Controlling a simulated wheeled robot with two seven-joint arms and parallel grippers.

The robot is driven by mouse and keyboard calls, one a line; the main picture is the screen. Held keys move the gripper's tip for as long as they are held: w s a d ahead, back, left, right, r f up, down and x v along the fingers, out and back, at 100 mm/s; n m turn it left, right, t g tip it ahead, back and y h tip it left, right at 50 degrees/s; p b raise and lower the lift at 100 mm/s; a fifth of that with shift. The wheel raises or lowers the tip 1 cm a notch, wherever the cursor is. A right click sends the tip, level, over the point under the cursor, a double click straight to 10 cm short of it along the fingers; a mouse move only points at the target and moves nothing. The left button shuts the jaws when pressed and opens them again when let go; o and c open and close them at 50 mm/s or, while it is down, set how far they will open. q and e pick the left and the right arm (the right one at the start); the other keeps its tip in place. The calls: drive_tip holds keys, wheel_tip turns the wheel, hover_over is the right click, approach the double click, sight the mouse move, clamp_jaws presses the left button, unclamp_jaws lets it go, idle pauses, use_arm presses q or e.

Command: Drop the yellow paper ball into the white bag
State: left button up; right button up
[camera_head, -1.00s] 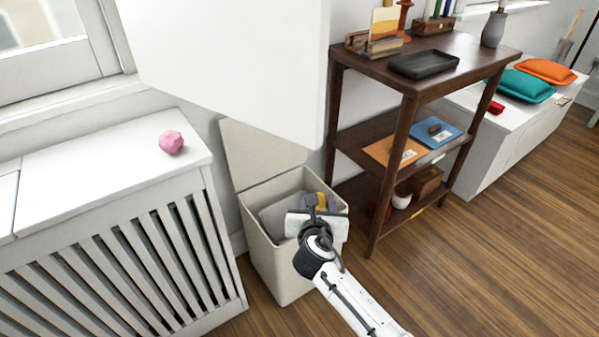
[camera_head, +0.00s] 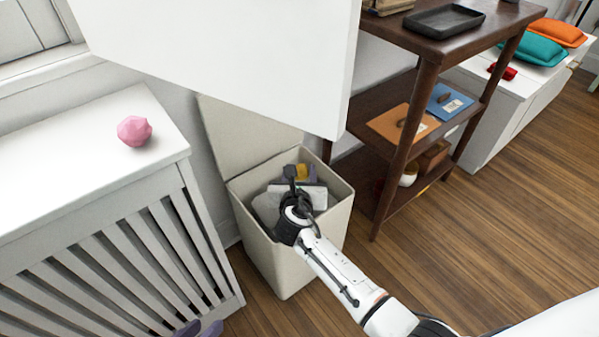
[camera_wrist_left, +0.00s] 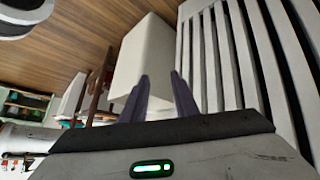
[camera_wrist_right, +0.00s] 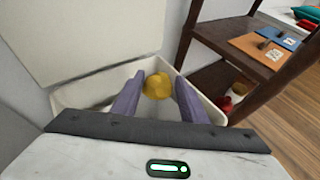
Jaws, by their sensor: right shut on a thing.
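The yellow paper ball (camera_wrist_right: 157,86) is between the purple fingers of my right gripper (camera_wrist_right: 158,82), which is shut on it. In the head view my right gripper (camera_head: 299,180) is over the opening of an off-white bin-like container, with a bit of the ball (camera_head: 301,171) showing. This container, the only likely white bag in view, has a pale rim (camera_head: 341,187) and a raised lid. It also shows around the ball in the right wrist view (camera_wrist_right: 75,92). My left gripper (camera_head: 200,329) is low at the bottom edge; its fingers (camera_wrist_left: 159,75) are apart and empty.
A pink paper ball (camera_head: 134,130) lies on the white radiator cover (camera_head: 60,155) left of the container. A dark wooden shelf (camera_head: 420,75) stands right of it. A large white panel (camera_head: 230,50) hangs across the upper view. Wood floor (camera_head: 500,215) is clear at right.

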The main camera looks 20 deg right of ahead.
drive_tip(key=shift+f+b, duration=0.45)
drive_tip(key=shift+f, duration=0.3)
use_arm(q)
drive_tip(key=shift+w+d+r+h, duration=0.2)
drive_tip(key=shift+d+r+h, duration=0.1)
drive_tip(key=shift+d, duration=0.25)
use_arm(e)
drive_tip(key=o, duration=1.1)
